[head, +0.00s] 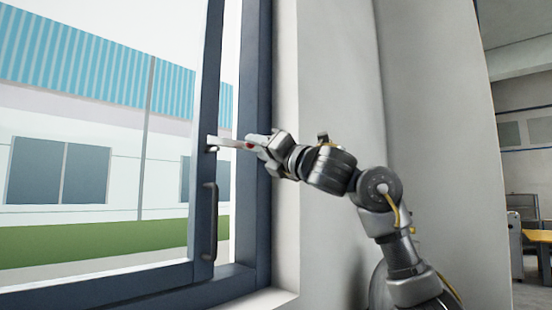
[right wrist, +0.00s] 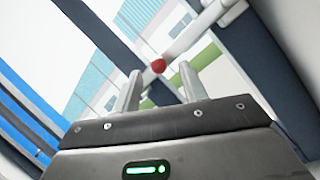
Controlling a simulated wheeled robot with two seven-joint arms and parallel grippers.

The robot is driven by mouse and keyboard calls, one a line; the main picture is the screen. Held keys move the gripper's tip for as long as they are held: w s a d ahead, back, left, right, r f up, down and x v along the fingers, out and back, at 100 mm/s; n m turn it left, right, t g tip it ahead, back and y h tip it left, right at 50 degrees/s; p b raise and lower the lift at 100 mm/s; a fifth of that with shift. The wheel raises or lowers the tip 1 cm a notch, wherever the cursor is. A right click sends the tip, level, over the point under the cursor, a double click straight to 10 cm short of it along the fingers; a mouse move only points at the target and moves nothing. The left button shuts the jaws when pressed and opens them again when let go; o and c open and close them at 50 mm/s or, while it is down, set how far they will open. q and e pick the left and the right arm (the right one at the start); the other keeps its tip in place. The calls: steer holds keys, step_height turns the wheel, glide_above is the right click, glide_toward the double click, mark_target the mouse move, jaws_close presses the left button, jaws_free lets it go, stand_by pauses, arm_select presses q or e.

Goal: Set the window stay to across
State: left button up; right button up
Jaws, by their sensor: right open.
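The window stay (head: 229,143) is a pale bar at mid-height on the dark blue window sash (head: 203,110), reaching right toward the fixed frame. It carries a red knob (head: 249,146). In the right wrist view the stay (right wrist: 190,38) runs diagonally and the red knob (right wrist: 158,66) shows between and just beyond my fingertips. My right gripper (head: 256,142) is open at the knob's end of the stay; its two fingers (right wrist: 160,76) stand apart, with the knob not visibly clamped. Contact cannot be told. The stay's far right end is partly hidden by the gripper. My left gripper is not in view.
A dark vertical handle (head: 210,222) sits on the sash below the stay. The fixed frame (head: 257,90) and the pale wall (head: 335,80) stand close to my right gripper and arm. A yellow table (head: 538,236) is far off at the right.

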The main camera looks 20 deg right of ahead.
steer(key=b+v, duration=0.3)
steer(key=v, duration=0.6)
steer(key=shift+f, duration=0.15)
